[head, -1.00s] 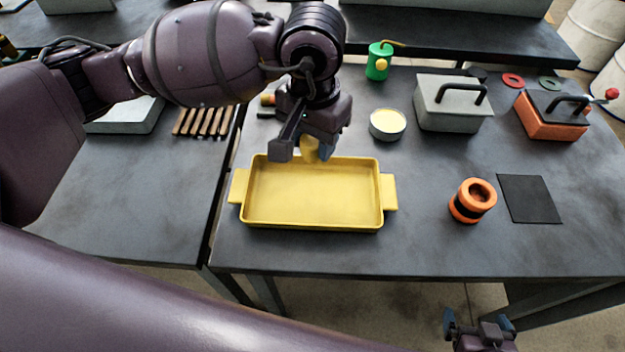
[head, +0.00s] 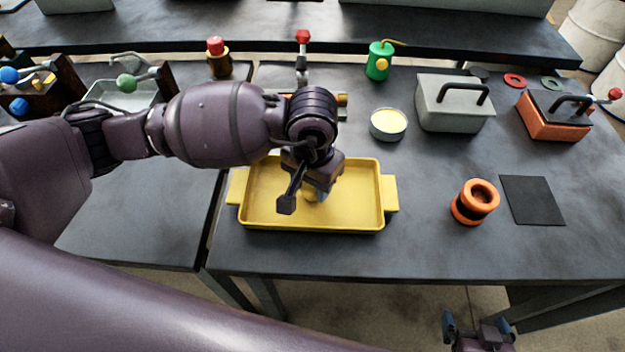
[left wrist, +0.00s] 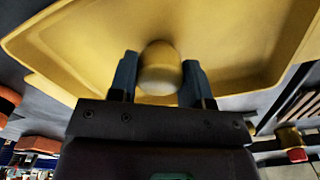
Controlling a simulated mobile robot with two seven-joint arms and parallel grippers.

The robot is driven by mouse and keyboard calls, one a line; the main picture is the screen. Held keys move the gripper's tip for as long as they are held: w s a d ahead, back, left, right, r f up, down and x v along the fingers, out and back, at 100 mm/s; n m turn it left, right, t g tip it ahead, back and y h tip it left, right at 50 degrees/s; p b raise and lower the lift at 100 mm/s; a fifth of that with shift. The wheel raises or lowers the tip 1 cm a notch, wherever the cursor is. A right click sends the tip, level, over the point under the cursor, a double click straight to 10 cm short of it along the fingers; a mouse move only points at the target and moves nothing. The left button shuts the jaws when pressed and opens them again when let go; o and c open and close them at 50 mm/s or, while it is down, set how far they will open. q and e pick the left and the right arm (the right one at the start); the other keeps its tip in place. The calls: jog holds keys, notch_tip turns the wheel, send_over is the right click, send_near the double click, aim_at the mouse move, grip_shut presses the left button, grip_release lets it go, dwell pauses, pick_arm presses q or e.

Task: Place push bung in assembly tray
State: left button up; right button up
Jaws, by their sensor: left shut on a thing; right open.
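The yellow tray (head: 262,219) lies on the dark table in the head view, and its floor and rim fill the upper part of the left wrist view (left wrist: 60,50). My left gripper (head: 312,194) is over the middle of the tray. In the left wrist view its blue fingers (left wrist: 158,78) are shut on the push bung (left wrist: 160,72), a rounded yellow piece with a paler end. The bung (head: 309,195) is mostly hidden by the gripper in the head view. I cannot tell whether it touches the tray floor. My right gripper (head: 479,326) is open and empty beyond the table's front edge.
An orange ring-shaped part (head: 474,203) and a black mat (head: 532,200) are right of the tray. Behind are a round tin (head: 388,125), a grey box with a handle (head: 454,103), an orange box (head: 551,115) and a green oil can (head: 379,62). The table's front right is clear.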

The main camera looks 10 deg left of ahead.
pick_arm(q)
jog(key=shift+f, duration=0.1)
jog(key=o, duration=1)
notch_tip(320, 180, up, 12)
jog(key=shift+r, duration=0.2)
dwell(0.5)
